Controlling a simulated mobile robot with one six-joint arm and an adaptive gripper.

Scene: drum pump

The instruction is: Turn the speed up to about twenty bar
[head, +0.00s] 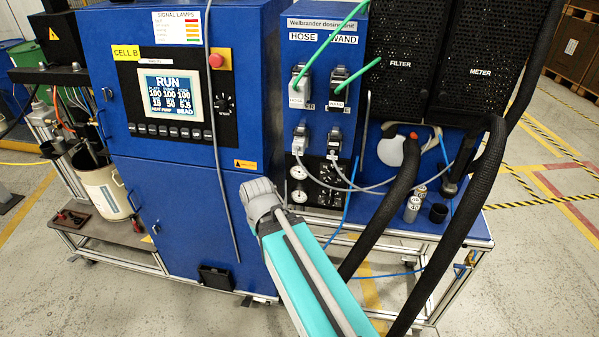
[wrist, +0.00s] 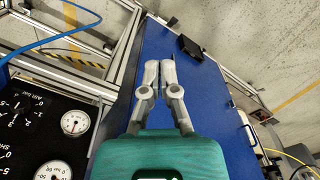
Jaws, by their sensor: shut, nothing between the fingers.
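My gripper (wrist: 160,68) shows in the wrist view with its two grey fingers together and empty, over the blue cabinet door. In the head view my arm covers the lower middle and the fingers are hidden. A black knob with a white scale (head: 222,102) sits right of the lit display (head: 172,95), which reads RUN with rows of numbers; its label is too small to read. Black dials with number scales (wrist: 18,110) show at the left of the wrist view, one marked in bar, next to round white gauges (wrist: 75,122). My gripper is apart from all of these.
A red button (head: 216,61) sits above the knob. Green hoses (head: 330,38) and grey cables (head: 350,186) cross the dosing unit. Thick black hoses (head: 455,215) hang at the right. A metal frame (wrist: 120,60) stands beside the fingers.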

